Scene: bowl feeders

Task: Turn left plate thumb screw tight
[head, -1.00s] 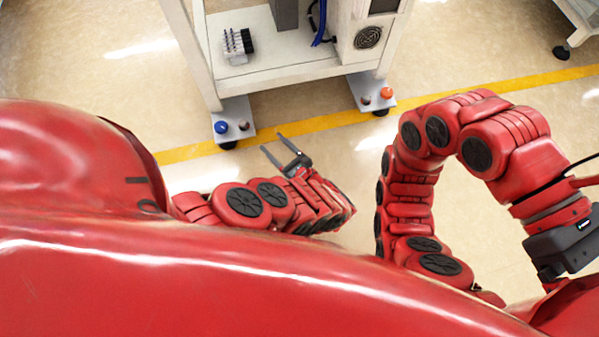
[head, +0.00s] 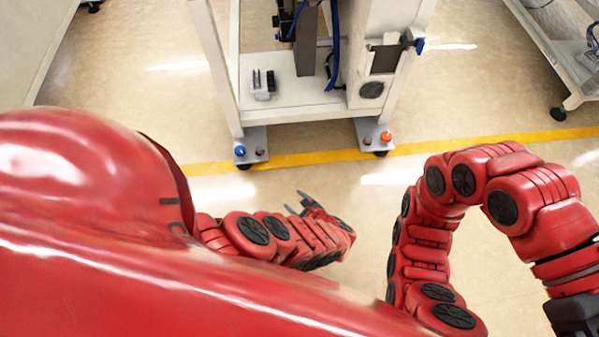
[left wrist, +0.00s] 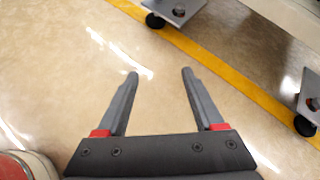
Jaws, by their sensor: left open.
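The left foot plate (head: 252,140) of the machine stand carries a blue knob (head: 240,151) and a small brownish screw head (head: 260,152). The right foot plate (head: 372,131) carries an orange-red knob (head: 386,136) and a brownish screw head (head: 367,140). My left gripper (head: 296,201) is open and empty over bare floor, in front of and to the right of the left plate, touching nothing. Its spread fingers show in the left wrist view (left wrist: 160,72). My right arm's dark end (head: 575,315) is cut off at the lower right; its fingers are not visible.
The stand (head: 300,112) has white legs, casters under its plates and a shelf holding a small grey block (head: 263,84). A yellow floor line (head: 310,157) passes by the plates. Another stand (head: 570,80) is at the right. The floor between my left gripper and the stand is clear.

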